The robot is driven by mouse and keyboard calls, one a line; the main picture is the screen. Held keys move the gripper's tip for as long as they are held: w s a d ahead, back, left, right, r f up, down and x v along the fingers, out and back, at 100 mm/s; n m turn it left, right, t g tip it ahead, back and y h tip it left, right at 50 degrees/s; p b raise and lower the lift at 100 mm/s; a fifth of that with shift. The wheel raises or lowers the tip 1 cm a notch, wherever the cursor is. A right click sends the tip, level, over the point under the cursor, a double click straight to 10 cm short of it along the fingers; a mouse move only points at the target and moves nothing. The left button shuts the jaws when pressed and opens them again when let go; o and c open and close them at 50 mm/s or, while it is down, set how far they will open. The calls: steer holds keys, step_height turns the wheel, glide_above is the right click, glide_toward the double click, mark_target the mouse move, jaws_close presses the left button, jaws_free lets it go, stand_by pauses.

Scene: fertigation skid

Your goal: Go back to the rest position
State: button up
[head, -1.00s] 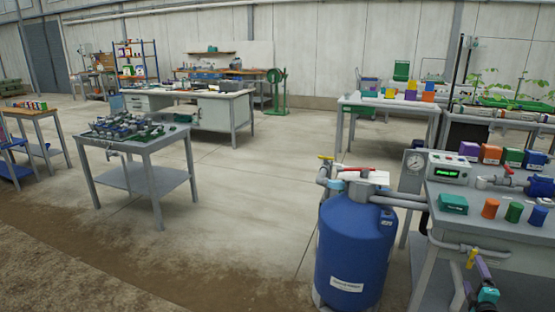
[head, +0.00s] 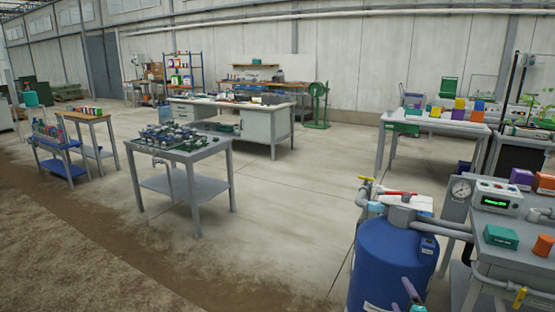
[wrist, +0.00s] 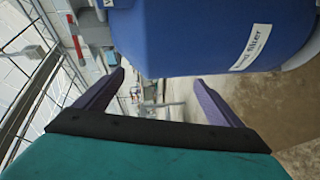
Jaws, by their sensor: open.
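My gripper (wrist: 159,83) is open in the wrist view, with two purple fingers apart and nothing between them. Its teal body fills the bottom of that view. The blue filter tank (wrist: 215,35) is large and close at the top of the wrist view, its white label readable in part. Whether a finger touches it I cannot tell. In the head view, a purple finger and a bit of teal of my gripper (head: 411,292) show at the bottom edge, in front of the blue tank (head: 385,262). The rest of my arm is out of view there.
A grey skid bench (head: 498,262) with a gauge and control box stands right of the tank, joined by grey pipe. A grey table (head: 200,155) with valve parts stands left of centre. A blue cart (head: 62,168) is farther left. The concrete floor between table and tank is clear.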

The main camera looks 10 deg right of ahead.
steer(key=a+f+m+g+p, duration=0.15)
steer(key=a+f, duration=0.25)
steer(key=a, duration=0.4)
steer(key=s+a+f+m+g+y, duration=0.15)
steer(key=a+f, duration=0.25)
steer(key=a, duration=0.4)
steer(key=a+f+g+p, duration=0.1)
steer(key=a+f+g, duration=0.1)
steer(key=a+f, duration=0.35)
steer(key=s+a+f+m+g, duration=0.2)
steer(key=s+a+f, duration=0.1)
steer(key=s+a, duration=0.4)
steer(key=s+a+f+m+g+p, duration=0.1)
steer(key=s+a+f+m+g, duration=0.2)
steer(key=s, duration=0.5)
steer(key=s+a+f+m+g+p, duration=0.1)
steer(key=s+a+f+g, duration=0.25)
steer(key=s+a, duration=0.35)
steer(key=s+a+r+m+g+y, duration=0.1)
steer(key=s+g, duration=0.3)
steer(key=s, duration=0.5)
steer(key=s+a+r+m+g+y, duration=0.1)
steer(key=s+r+m+g, duration=0.1)
steer(key=s, duration=0.7)
steer(key=shift+s+a+m+g, duration=0.15)
steer(key=shift+s+m+g, duration=0.2)
steer(key=shift+m+g, duration=0.6)
steer(key=shift+r, duration=0.1)
